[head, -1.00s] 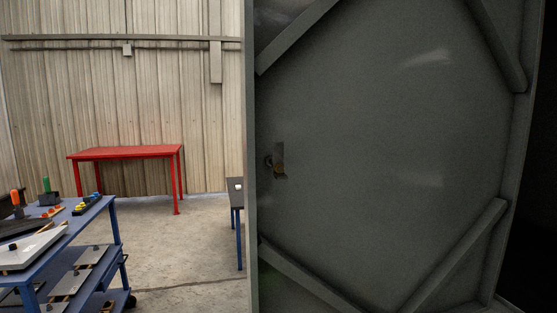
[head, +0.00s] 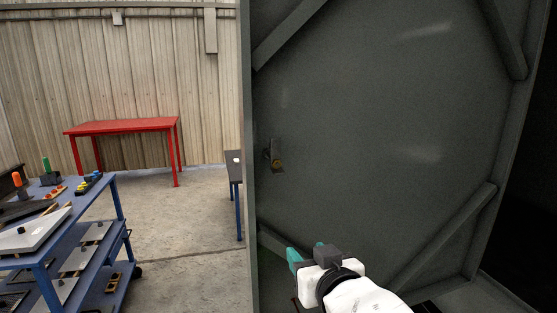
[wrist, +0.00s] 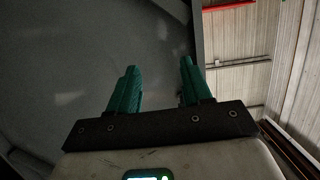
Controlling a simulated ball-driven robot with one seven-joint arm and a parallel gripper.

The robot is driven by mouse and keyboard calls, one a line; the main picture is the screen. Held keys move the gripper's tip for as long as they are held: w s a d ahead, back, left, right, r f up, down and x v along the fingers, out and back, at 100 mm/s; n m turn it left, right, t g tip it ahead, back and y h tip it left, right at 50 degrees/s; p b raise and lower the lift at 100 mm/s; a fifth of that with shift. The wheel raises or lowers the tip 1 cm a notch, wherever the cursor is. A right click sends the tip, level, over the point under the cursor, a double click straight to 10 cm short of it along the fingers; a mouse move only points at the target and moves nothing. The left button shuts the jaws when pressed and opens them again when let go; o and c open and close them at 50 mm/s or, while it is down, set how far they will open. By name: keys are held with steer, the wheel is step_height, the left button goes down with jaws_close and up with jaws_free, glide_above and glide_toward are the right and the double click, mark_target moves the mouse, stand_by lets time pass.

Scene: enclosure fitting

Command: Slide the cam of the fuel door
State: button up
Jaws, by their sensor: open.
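The fuel door (head: 390,130) is a large dark grey panel with diagonal braces, filling the right half of the head view. Its cam (head: 276,156) is a small latch piece with a brassy spot, set near the door's left edge. My gripper (head: 306,250) is below the cam and a little to its right, apart from it. The green fingers of my gripper (wrist: 158,75) stand apart and empty in the wrist view, with the grey door surface (wrist: 80,60) beyond them. I cannot make out the cam clearly in the wrist view.
A blue cart (head: 75,225) with tools and plates stands at the lower left. A red table (head: 125,126) stands by the corrugated wall. A dark-topped table (head: 233,166) shows just left of the door edge. Concrete floor between them is clear.

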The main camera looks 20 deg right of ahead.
mark_target(279, 171)
step_height(279, 171, up, 12)
steer(key=w+a+t, duration=0.2)
steer(key=t, duration=0.1)
steer(key=w+p, duration=0.1)
steer(key=w, duration=0.2)
steer(key=w+p, duration=0.1)
steer(key=w, duration=0.3)
steer(key=w+p, duration=0.1)
steer(key=w, duration=0.2)
steer(key=shift+w+d+f, duration=0.15)
steer(key=shift+d+f, duration=0.05)
steer(key=shift+d, duration=0.15)
jaws_close()
